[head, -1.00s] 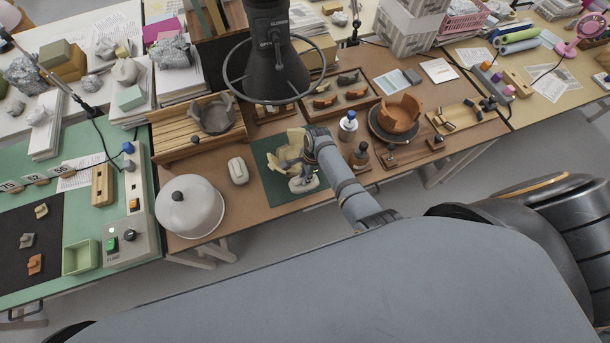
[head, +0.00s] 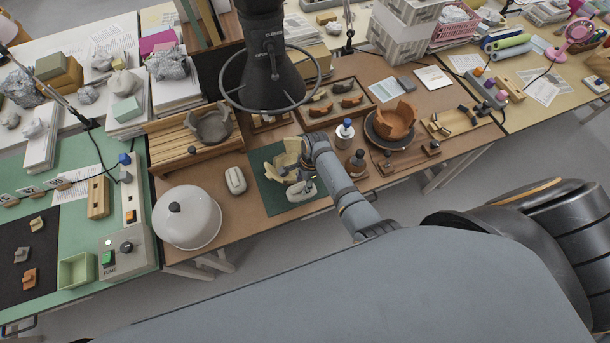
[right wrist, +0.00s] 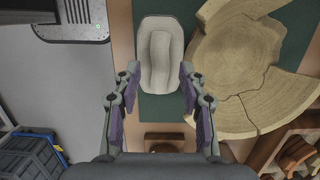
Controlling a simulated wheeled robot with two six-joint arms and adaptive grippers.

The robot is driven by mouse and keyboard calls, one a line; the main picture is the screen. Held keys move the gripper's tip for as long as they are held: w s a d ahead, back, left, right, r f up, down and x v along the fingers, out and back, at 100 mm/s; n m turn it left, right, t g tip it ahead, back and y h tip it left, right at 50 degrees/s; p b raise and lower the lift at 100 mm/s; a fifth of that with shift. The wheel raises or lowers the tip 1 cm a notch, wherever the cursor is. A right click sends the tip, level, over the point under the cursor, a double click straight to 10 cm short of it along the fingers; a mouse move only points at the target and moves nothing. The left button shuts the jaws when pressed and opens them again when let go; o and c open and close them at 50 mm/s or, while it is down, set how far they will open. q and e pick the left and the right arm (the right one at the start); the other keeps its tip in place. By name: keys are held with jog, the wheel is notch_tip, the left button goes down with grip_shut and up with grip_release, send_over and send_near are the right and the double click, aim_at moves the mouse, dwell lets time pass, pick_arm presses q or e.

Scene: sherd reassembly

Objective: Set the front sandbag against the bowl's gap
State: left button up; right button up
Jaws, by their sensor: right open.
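The cream bowl (head: 277,162) stands on the green mat (head: 272,204), with broken, uneven walls. The front sandbag (head: 301,191), pale and oblong, lies on the mat's near part. My right gripper (head: 305,172) is over the mat beside the bowl, and its arm partly covers the view. In the right wrist view, the open gripper (right wrist: 160,78) has its fingers on either side of the near end of the sandbag (right wrist: 158,50), holding nothing. The bowl (right wrist: 235,60) is to the right, apart from the sandbag by a strip of mat. My left gripper is not in view.
A second pale sandbag (head: 235,180) lies left of the mat, near a white domed lid (head: 187,220). An orange bowl (head: 395,120) is farther right.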

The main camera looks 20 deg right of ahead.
notch_tip(320, 180, up, 10)
jog(key=d, duration=0.2)
jog(key=shift+r, duration=0.15)
